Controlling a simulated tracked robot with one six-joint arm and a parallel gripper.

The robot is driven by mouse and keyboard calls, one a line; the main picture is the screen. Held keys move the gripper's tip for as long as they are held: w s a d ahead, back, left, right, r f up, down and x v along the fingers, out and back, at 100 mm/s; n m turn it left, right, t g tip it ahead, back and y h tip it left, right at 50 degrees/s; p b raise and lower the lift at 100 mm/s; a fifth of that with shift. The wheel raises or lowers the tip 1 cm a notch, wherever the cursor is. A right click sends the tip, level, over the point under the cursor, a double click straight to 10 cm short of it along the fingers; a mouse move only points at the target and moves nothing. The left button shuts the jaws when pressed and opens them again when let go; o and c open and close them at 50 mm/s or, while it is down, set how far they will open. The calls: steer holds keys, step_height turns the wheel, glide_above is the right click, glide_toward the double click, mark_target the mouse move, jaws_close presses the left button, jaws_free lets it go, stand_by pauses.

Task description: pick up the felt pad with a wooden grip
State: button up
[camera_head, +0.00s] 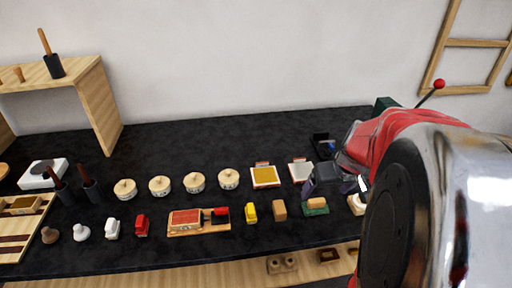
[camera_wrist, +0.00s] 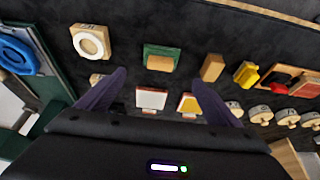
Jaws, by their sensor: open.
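The felt pad with a wooden grip is a green pad (camera_head: 315,211) with a light wooden block on top, lying on the dark bench right of centre in the head view. In the wrist view the pad (camera_wrist: 147,49) lies beyond the fingertips, centred between them. My gripper (camera_wrist: 160,80) has its two purple fingers spread, with nothing between them. In the head view my gripper (camera_head: 332,184) is above the bench, just behind and slightly right of the pad, apart from it. My arm covers the right side there.
A wooden block (camera_head: 280,209) and a yellow item (camera_head: 251,212) stand left of the pad. A block with a white ring (camera_wrist: 92,43) is on its other side. Two framed squares, one white (camera_wrist: 152,99), one yellow (camera_head: 265,176), lie behind. Several round lidded pots stand farther left.

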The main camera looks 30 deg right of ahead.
mark_target(317, 200)
steer(key=shift+x, duration=2.55)
steer(key=shift+x, duration=2.6)
steer(key=shift+c, duration=0.5)
steer(key=c, duration=1.1)
